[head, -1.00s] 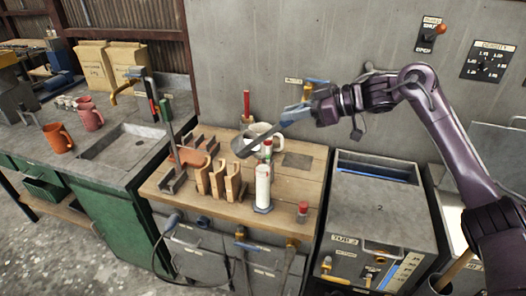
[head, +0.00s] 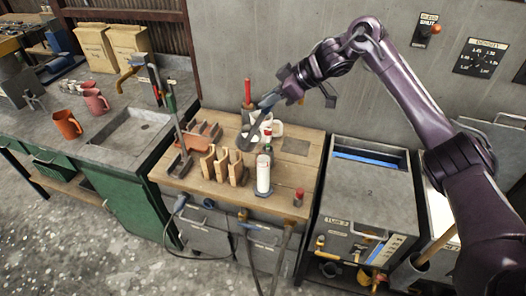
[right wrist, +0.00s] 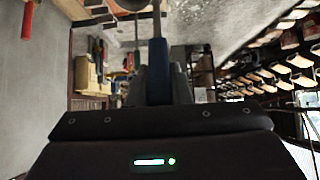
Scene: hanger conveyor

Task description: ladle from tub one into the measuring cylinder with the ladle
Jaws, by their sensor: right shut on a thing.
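My right gripper (head: 282,93) is shut on the ladle's blue handle, which also shows in the right wrist view (right wrist: 158,72). The ladle (head: 249,138) hangs steeply tilted, its grey bowl end low over the back of the wooden bench, beside a white mug. The bowl's contents cannot be seen. The measuring cylinder (head: 264,174) looks white and stands upright on the bench, nearer the front than the bowl. A grey tub marked 2 (head: 370,192) stands right of the bench. Another container at the far right is mostly hidden by my arm; I cannot read its label. My left gripper is not in view.
Wooden holders (head: 222,168) stand left of the cylinder, and a small red-capped bottle (head: 298,197) at its right. A sink (head: 128,142) and orange mug (head: 67,125) are at left. The bench's front right is mostly clear.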

